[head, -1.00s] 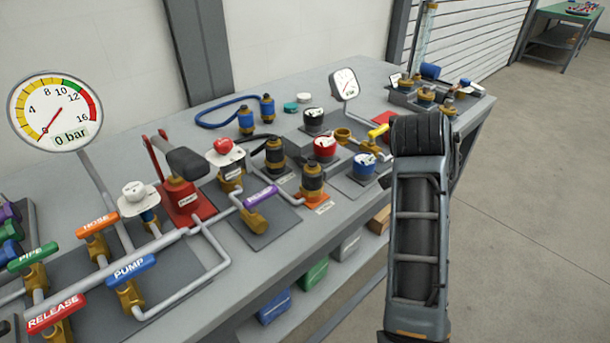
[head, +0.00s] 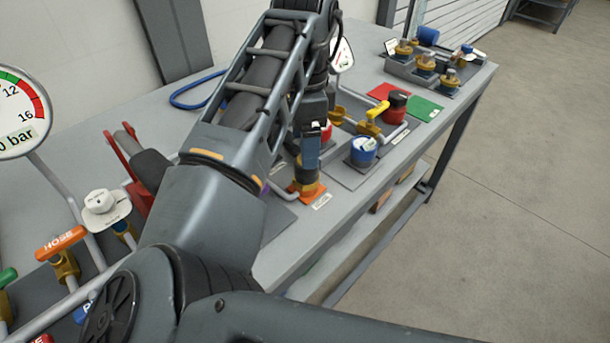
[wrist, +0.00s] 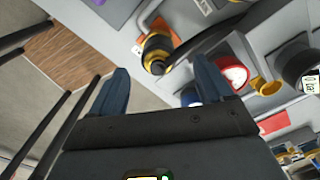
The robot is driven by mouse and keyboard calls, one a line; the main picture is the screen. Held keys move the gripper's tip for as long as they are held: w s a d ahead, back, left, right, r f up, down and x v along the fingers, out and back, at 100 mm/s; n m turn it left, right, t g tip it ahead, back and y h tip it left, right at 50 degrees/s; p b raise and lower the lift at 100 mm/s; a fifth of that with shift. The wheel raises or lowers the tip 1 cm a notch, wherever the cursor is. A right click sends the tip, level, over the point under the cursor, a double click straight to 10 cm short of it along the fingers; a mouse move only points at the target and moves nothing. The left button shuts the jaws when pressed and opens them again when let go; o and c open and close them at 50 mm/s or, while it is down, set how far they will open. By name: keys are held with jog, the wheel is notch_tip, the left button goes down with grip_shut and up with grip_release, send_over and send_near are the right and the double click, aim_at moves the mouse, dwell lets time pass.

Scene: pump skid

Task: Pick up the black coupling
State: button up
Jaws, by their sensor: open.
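A black coupling with brass-coloured bands (head: 306,180) stands upright on an orange pad at the front of the bench, partly covered by my gripper. In the wrist view the black coupling (wrist: 157,52) is seen from above, ahead of the gap between my fingers. My gripper (wrist: 160,78) is open and empty, with one blue-grey finger on each side of the view. In the head view one finger shows just above and beside the coupling, but my arm hides most of the gripper. I cannot tell the exact gap between fingers and coupling.
A blue-topped part (head: 363,152) and a yellow-handled valve (head: 372,122) stand to the right. A red-topped part (wrist: 232,72) is close to the right finger in the wrist view. The bench's front edge is near, with open floor (head: 490,240) beyond.

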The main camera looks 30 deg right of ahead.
jog(key=shift+s+d+f+p, duration=0.1)
jog(key=shift+f+p, duration=0.15)
jog(key=shift+f, duration=1.25)
jog(key=shift+s+f+p, duration=0.1)
jog(key=shift+f+p, duration=0.1)
jog(key=shift+f, duration=1.25)
jog(key=c, duration=1.3)
jog(key=shift+o, duration=0.2)
jog(key=shift+r, duration=0.1)
jog(key=shift+r, duration=0.55)
notch_tip(320, 180, up, 3)
jog(key=shift+w+f+b, duration=0.1)
jog(key=shift+f+b, duration=0.05)
jog(key=shift+b, duration=0.2)
jog(key=s+d+r, duration=0.7)
jog(key=d, duration=0.2)
jog(key=shift+s, duration=0.2)
jog(key=shift+d, duration=0.1)
